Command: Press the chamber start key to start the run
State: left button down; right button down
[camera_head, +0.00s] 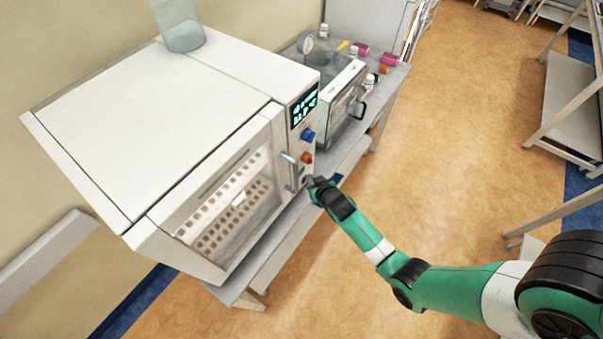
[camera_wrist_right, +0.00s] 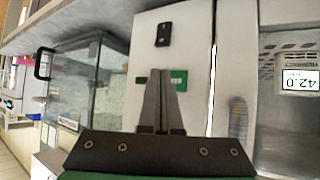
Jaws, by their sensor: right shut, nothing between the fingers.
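The chamber (camera_head: 165,120) is a large white box with a glass door and a control panel on its right side. The panel carries a lit green display (camera_head: 304,106), a blue knob (camera_head: 308,136) and an orange-red knob (camera_head: 306,157). My right gripper (camera_head: 310,182) is shut and empty at the low end of this panel. In the right wrist view its fingers (camera_wrist_right: 160,80) point at a green lettered patch (camera_wrist_right: 181,80), which they partly cover. I cannot tell whether the tips touch it. A black key-like part (camera_wrist_right: 164,35) sits on the panel beyond the fingertips. My left gripper is not in view.
A chamber door handle (camera_head: 291,170) stands close left of my right gripper. A smaller glass-fronted unit (camera_head: 345,100) with a black handle is behind it on the bench. A clear container (camera_head: 180,27) stands on the chamber.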

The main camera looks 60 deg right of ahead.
dwell(0.8)
jog(key=shift+w+b, duration=0.3)
jog(key=shift+w, duration=0.15)
jog(key=shift+w, duration=0.3)
dwell(0.4)
jog(key=shift+s, duration=0.1)
jog(key=shift+s+r, duration=0.15)
jog(key=shift+s, duration=0.45)
